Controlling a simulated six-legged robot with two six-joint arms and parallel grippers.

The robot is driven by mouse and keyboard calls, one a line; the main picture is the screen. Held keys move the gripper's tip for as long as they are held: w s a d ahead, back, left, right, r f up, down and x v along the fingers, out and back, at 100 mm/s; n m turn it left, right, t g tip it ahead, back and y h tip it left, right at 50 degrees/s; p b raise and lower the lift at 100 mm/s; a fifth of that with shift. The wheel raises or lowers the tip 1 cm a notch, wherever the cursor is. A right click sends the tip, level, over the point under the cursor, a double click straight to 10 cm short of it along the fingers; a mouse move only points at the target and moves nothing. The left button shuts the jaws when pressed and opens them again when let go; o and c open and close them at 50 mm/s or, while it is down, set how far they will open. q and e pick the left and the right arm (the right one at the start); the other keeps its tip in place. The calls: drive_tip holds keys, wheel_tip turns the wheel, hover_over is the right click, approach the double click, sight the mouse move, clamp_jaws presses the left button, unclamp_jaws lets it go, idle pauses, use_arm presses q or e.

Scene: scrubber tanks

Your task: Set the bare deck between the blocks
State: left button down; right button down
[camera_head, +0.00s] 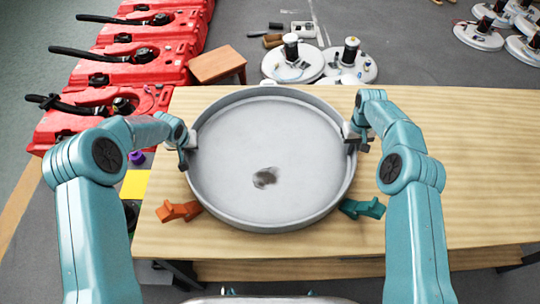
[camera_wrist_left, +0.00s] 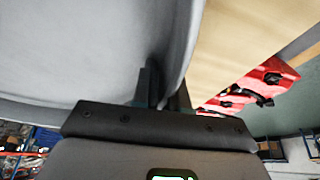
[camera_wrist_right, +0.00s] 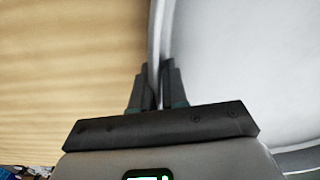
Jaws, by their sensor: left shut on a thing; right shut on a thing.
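The bare deck is a round, shallow grey pan with a raised rim (camera_head: 235,225) and a dark smudge on its floor. It shows over the wooden table in the head view. My left gripper (camera_head: 186,150) is shut on its left rim, and my right gripper (camera_head: 352,140) is shut on its right rim. Both wrist views show the rim between the fingers. An orange block (camera_head: 178,211) lies at the deck's lower left and a teal block (camera_head: 363,208) at its lower right. I cannot tell whether the deck touches the table or the blocks.
The wooden table (camera_head: 460,160) is clear on the right. A yellow piece (camera_head: 134,184) and a purple piece (camera_head: 137,157) are at its left edge. Red tanks (camera_head: 140,45) stand on the left. Round scrubber heads (camera_head: 294,62) and a brown stool (camera_head: 217,66) are behind the table.

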use_arm(q)
drive_tip(key=shift+w+f, duration=0.1)
use_arm(e)
drive_tip(key=shift+w+f, duration=0.1)
drive_tip(key=shift+f, duration=0.05)
use_arm(q)
drive_tip(key=c, duration=1.5)
unclamp_jaws()
drive_tip(key=shift+f, duration=0.1)
use_arm(e)
drive_tip(key=c, duration=1.5)
unclamp_jaws()
drive_tip(key=shift+f, duration=0.1)
use_arm(q)
drive_tip(key=o, duration=0.4)
drive_tip(key=shift+s, duration=0.2)
drive_tip(key=shift+c, duration=0.2)
use_arm(e)
drive_tip(key=o, duration=0.4)
drive_tip(key=shift+c, duration=0.2)
use_arm(q)
drive_tip(key=shift+w, duration=0.1)
drive_tip(key=v, duration=1.1)
drive_tip(key=shift+r, duration=0.3)
drive_tip(key=shift+s+r, duration=0.1)
drive_tip(key=shift+s, duration=0.15)
use_arm(e)
drive_tip(key=shift+r, duration=0.25)
wheel_tip(320, 180, up, 12)
drive_tip(key=shift+f, duration=0.15)
